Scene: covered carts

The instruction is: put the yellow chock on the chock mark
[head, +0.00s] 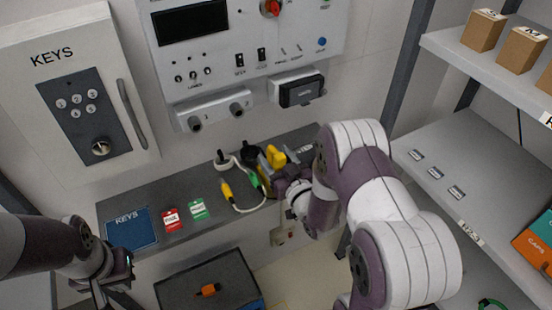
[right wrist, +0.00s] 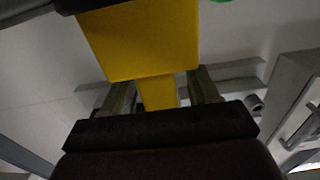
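The yellow chock (head: 276,157) is at my right gripper (head: 279,180), above the right end of the grey counter. In the right wrist view the chock's wide yellow body (right wrist: 140,42) lies beyond the fingers, and its narrow stem (right wrist: 158,93) is between the two fingers (right wrist: 160,95). The right gripper looks shut on this stem. My left gripper (head: 112,297) is low at the left, partly cut off by the frame, and its opening is unclear. I cannot make out the chock mark for certain.
Below is a dark box (head: 180,292) with an orange item (head: 208,290). Shelves (head: 480,160) stand at the right.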

